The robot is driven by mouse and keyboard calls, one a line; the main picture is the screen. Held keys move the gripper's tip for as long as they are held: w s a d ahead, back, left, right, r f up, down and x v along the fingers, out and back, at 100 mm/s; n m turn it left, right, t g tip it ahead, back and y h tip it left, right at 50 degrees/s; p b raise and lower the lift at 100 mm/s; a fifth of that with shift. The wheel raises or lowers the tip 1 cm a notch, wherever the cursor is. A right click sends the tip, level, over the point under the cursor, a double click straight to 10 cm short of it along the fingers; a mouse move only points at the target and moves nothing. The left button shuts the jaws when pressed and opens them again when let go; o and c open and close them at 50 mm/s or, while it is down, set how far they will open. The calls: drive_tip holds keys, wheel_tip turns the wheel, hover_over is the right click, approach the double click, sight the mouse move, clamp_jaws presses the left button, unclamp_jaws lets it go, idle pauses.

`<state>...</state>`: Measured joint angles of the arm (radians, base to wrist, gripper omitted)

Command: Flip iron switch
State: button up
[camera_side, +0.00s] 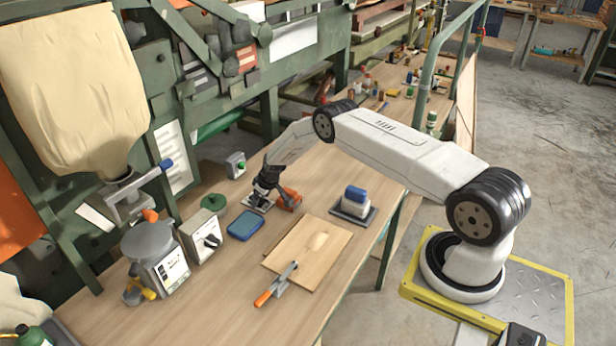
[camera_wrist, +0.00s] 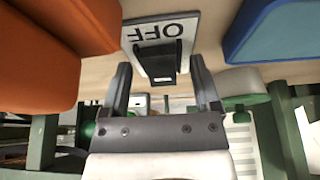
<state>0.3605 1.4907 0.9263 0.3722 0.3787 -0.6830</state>
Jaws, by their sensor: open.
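A switch with a black rocker (camera_wrist: 158,62) sits on a pale plate (camera_wrist: 187,27) marked OFF, which reads upside down in the wrist view. In the side view the plate (camera_side: 252,204) shows partly under my gripper (camera_side: 262,193). My gripper (camera_wrist: 163,84) is open, with one finger to each side of the rocker's near end. I cannot tell whether the fingers touch it. A large orange shape (camera_wrist: 35,58) fills the left of the wrist view.
A blue pad (camera_side: 245,226) lies close to the plate, and a blue block (camera_wrist: 275,32) shows in the wrist view.

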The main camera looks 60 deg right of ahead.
clamp_jaws()
drive_tip(key=shift+w, duration=0.1)
drive_tip(key=shift+w+r+g, duration=0.1)
drive_tip(key=shift+w+g, duration=0.05)
drive_tip(key=shift+g, duration=0.55)
drive_tip(key=shift+w+a+r+g, duration=0.1)
drive_tip(key=shift+g, duration=0.4)
unclamp_jaws()
drive_tip(key=shift+r, duration=0.1)
